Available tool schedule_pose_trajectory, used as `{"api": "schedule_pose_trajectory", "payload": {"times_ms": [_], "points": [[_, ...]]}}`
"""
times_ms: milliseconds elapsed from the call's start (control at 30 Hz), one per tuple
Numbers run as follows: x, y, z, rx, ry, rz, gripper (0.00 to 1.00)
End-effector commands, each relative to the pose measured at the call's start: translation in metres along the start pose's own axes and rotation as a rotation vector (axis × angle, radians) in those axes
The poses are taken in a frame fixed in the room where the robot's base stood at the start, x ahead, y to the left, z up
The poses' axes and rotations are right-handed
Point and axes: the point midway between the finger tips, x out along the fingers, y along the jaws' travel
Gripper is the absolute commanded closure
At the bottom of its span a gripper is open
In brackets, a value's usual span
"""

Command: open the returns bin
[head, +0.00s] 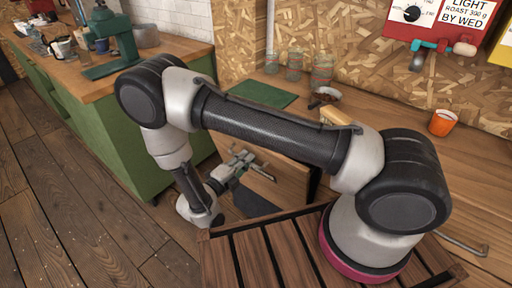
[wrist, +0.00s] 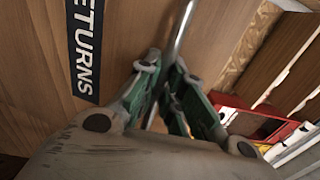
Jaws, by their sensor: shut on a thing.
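The returns bin shows in the wrist view as a wooden front (wrist: 125,40) with a dark label (wrist: 83,45) reading "RETURNS". A thin metal bar handle (wrist: 184,30) runs between the green fingers of my gripper (wrist: 170,80), which is shut on it. In the head view my gripper (head: 243,164) is beside a wooden panel (head: 275,193) under the counter, left of the slatted deck. My arm partly hides this panel. I cannot tell how far the bin stands open, and its inside is not clearly visible.
A green cabinet (head: 130,135) stands left. The plank floor (head: 70,190) at left is clear.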

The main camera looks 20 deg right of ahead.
Motion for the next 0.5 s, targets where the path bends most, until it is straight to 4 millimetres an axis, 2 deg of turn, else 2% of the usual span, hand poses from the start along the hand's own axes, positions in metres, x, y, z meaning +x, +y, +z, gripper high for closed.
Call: {"api": "schedule_pose_trajectory", "payload": {"times_ms": [33,200,333,500], "points": [[-0.015,0.006,0.001,-0.001,-0.006,-0.019,1.00],[-0.052,0.021,0.000,0.000,-0.004,-0.014,1.00],[-0.073,0.033,0.000,0.000,-0.002,-0.013,1.00],[-0.089,0.043,0.000,0.001,0.000,-0.012,1.00]]}}
